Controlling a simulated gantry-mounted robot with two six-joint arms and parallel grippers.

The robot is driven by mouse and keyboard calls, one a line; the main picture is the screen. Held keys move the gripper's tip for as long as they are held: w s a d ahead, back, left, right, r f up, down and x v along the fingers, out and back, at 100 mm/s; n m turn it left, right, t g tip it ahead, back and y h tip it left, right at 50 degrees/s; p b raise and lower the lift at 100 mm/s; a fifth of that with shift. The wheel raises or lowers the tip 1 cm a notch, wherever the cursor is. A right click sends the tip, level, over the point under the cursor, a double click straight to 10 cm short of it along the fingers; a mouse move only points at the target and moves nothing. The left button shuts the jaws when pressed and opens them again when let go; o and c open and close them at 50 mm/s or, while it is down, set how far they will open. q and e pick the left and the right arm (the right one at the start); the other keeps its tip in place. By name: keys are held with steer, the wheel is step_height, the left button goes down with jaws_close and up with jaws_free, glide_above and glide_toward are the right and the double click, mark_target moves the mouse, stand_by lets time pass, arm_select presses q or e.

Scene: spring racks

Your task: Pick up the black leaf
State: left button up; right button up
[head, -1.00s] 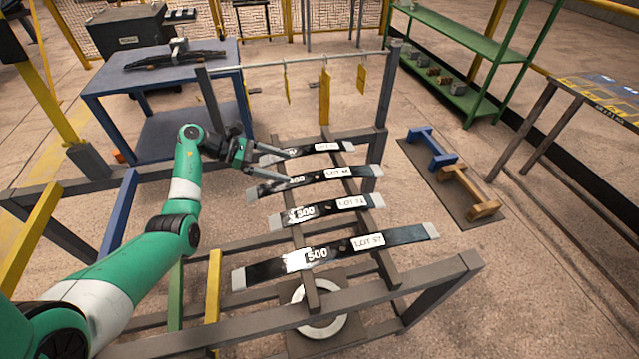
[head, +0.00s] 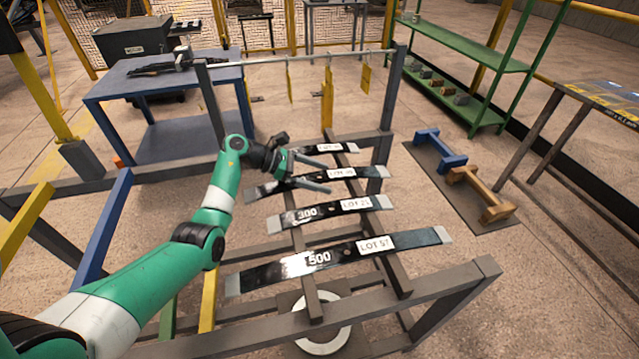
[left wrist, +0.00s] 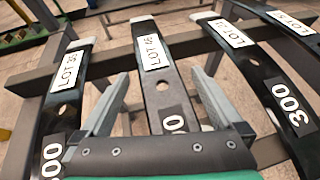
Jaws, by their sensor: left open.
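Several black leaves with pale ends and white LOT labels lie crosswise on a grey rack (head: 480,272). The nearest black leaf (head: 340,257) reads 500 and LOT 57. Behind it lies a leaf (head: 335,211) marked 300. My left gripper (head: 334,179) is open over the second leaf from the back (head: 350,173). In the left wrist view, this leaf (left wrist: 160,86) runs between my open fingers (left wrist: 158,80), with gaps at both sides. The gripper hides part of it in the head view. The farthest leaf (head: 325,149) lies just behind. My right gripper is not in view.
Yellow tags (head: 327,98) hang from a bar at the rack's back. A blue table (head: 165,80) stands at the back left. Blue and orange stands (head: 480,192) sit on a floor mat at right. A green shelf (head: 465,45) stands behind them.

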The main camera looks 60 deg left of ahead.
mark_target(319, 176)
arm_select(q)
jaws_close()
stand_by(0.3)
steer(key=shift+r+p, duration=0.45)
steer(key=shift+r, duration=0.1)
step_height(319, 176, up, 3)
steer(key=shift+s+d+r+p, duration=0.1)
steer(key=shift+s+p, duration=0.05)
steer(key=shift+p, duration=1.1)
steer(key=s+d+r+p, duration=0.7)
steer(key=s+r+p, duration=0.1)
steer(key=s, duration=0.3)
steer(key=shift+s+d+r, duration=0.15)
steer(key=shift+s+r, duration=0.15)
steer(key=shift+r, duration=0.15)
